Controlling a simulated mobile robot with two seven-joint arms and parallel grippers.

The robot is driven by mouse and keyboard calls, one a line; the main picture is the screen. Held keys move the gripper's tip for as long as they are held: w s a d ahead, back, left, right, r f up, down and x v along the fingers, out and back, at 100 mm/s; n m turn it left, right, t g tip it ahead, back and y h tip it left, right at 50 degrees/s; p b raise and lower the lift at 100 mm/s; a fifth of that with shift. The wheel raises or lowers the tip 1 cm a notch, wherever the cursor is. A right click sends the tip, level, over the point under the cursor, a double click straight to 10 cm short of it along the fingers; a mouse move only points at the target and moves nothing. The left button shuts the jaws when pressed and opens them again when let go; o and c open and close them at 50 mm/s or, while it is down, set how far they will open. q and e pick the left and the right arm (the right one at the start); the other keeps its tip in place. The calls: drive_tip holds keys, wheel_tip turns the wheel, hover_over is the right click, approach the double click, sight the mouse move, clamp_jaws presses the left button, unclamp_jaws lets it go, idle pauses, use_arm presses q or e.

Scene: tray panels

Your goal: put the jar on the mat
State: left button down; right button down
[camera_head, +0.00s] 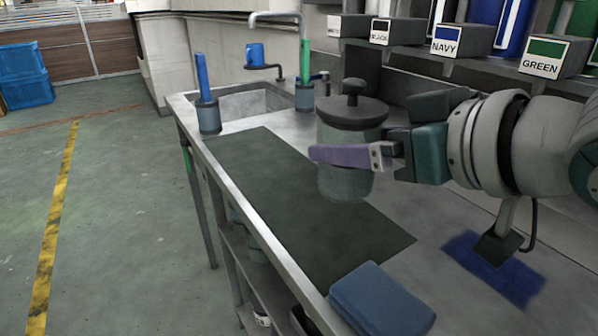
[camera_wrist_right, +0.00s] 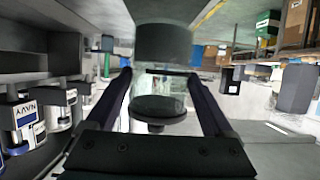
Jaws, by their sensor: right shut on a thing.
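The jar (camera_head: 345,183) has a see-through grey body and a dark lid with a knob. It is upright between the purple fingers of my right gripper (camera_head: 345,156), which is shut on it. In the right wrist view the jar (camera_wrist_right: 160,84) shows upside down between the two fingers of the right gripper (camera_wrist_right: 165,85). The mat (camera_head: 300,215) is a long dark sheet lying flat on the bench. The jar overlaps the mat's right edge in the head view; I cannot tell if its base touches anything. My left gripper is not in view.
A folded blue cloth (camera_head: 382,300) lies at the bench's near edge. A flat blue patch (camera_head: 492,268) lies below my right arm. Holders with blue (camera_head: 208,117) and green (camera_head: 304,95) sticks stand by the sink (camera_head: 250,103). Labelled bins (camera_head: 545,58) line the back.

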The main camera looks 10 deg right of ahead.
sight(357, 200)
wheel_tip(357, 200, down, 7)
drive_tip(key=shift+f+b, duration=0.15)
drive_tip(key=shift+b, duration=0.8)
unclamp_jaws()
drive_tip(key=shift+f, duration=0.1)
drive_tip(key=shift+s+d+r, duration=0.1)
drive_tip(key=shift+s+r, duration=0.2)
drive_tip(key=shift+s, duration=0.05)
drive_tip(key=p+v, duration=0.2)
drive_tip(key=v, duration=0.9)
drive_tip(key=shift+s+p, duration=0.1)
drive_tip(key=shift+p, duration=0.2)
